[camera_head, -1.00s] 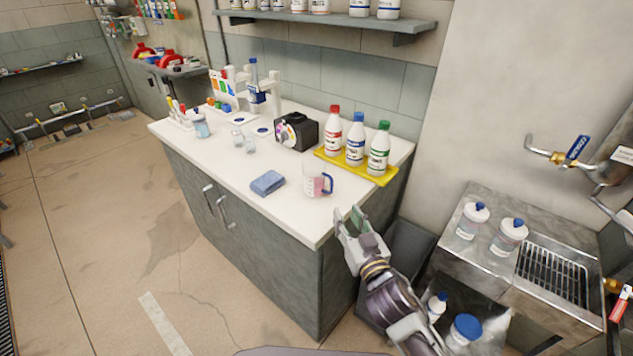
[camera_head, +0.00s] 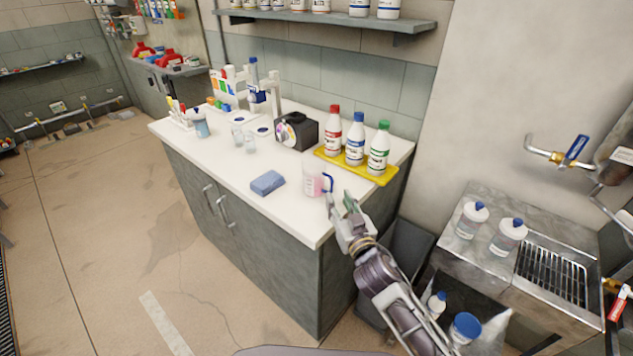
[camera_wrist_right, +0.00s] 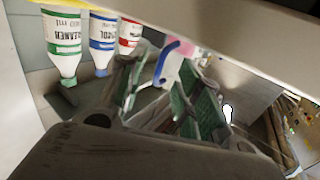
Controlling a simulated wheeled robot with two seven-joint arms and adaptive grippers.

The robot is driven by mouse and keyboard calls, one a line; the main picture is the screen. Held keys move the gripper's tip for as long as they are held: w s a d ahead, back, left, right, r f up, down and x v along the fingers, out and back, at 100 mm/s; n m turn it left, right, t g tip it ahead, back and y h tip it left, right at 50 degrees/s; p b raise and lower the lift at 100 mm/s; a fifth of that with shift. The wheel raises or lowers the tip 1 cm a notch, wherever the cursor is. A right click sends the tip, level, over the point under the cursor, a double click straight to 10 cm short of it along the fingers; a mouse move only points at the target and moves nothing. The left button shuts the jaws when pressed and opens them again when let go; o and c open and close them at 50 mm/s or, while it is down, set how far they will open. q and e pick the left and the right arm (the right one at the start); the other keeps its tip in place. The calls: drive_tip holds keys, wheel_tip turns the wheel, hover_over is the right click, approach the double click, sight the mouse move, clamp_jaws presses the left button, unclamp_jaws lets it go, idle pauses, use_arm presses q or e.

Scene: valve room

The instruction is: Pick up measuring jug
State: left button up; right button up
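The measuring jug (camera_head: 313,182) is clear with pink contents and a blue handle on its right side. It stands on the white counter (camera_head: 227,178) near the front right edge. My right gripper (camera_head: 340,197) is open at the counter's right end, just right of the jug and close to its handle. In the right wrist view the jug (camera_wrist_right: 172,69) and its blue handle show beyond the green-padded fingers (camera_wrist_right: 160,105). Whether a finger touches the handle I cannot tell. My left gripper is not in view.
A yellow tray (camera_head: 382,178) with red-, blue- and green-capped bottles stands behind the jug. A blue sponge (camera_head: 267,183) lies left of it. A black box (camera_head: 296,131) stands further back. A steel sink unit (camera_head: 482,238) with two white tubs is to the right.

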sight(319, 181)
idle(0.3)
drive_tip(key=shift+f+x, duration=0.15)
drive_tip(key=shift+x, duration=1.15)
drive_tip(key=shift+f+x, duration=0.15)
drive_tip(key=shift+x, duration=1.15)
drive_tip(key=shift+s+a, duration=0.1)
clamp_jaws()
